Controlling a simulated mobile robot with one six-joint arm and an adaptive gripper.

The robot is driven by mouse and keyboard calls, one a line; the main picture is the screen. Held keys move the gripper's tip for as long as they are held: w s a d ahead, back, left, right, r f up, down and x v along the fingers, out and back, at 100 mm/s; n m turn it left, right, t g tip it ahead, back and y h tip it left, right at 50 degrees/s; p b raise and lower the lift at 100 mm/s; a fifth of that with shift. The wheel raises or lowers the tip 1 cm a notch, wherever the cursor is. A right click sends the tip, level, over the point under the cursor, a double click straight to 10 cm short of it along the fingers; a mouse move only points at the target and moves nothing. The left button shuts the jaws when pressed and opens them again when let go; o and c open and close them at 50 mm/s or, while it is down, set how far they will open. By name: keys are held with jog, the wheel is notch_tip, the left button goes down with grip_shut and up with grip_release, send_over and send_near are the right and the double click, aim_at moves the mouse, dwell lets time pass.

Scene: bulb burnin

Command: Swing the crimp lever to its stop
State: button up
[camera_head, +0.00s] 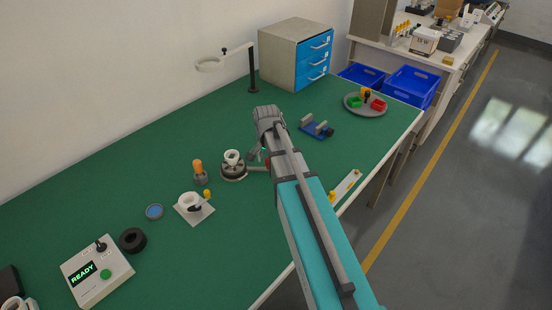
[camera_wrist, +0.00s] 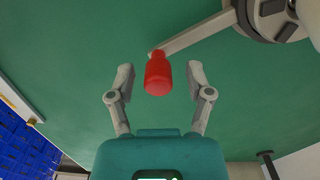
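The crimp lever (camera_wrist: 198,33) is a light grey bar that runs from a round grey base (camera_wrist: 270,12) at the upper right of the wrist view. A red knob (camera_wrist: 158,75) stands at its end. My gripper (camera_wrist: 159,73) is open, with one finger on each side of the red knob and a visible gap on both sides. In the head view the round crimp base (camera_head: 234,173) holds a white cup-like part (camera_head: 232,157). My gripper (camera_head: 259,155) is just to its right, and my arm hides most of the knob there.
An orange-topped part (camera_head: 199,170) and a white plate fixture (camera_head: 194,212) with a yellow knob stand left of the base. A blue fixture (camera_head: 317,129) and a round grey tray (camera_head: 363,108) are to the right. A READY box (camera_head: 97,275) sits at front left.

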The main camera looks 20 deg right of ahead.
dwell(0.4)
jog(key=shift+s, duration=0.15)
jog(key=s+a+r+n+p, duration=0.2)
jog(key=s+a+n, duration=0.1)
jog(key=s+n, duration=0.2)
jog(key=s+a+r+n+p, duration=0.3)
jog(key=s+n, duration=0.2)
jog(key=s, duration=0.3)
jog(key=shift+a+r, duration=0.25)
dwell(0.4)
jog(key=shift+c, duration=0.8)
jog(key=shift+d, duration=0.1)
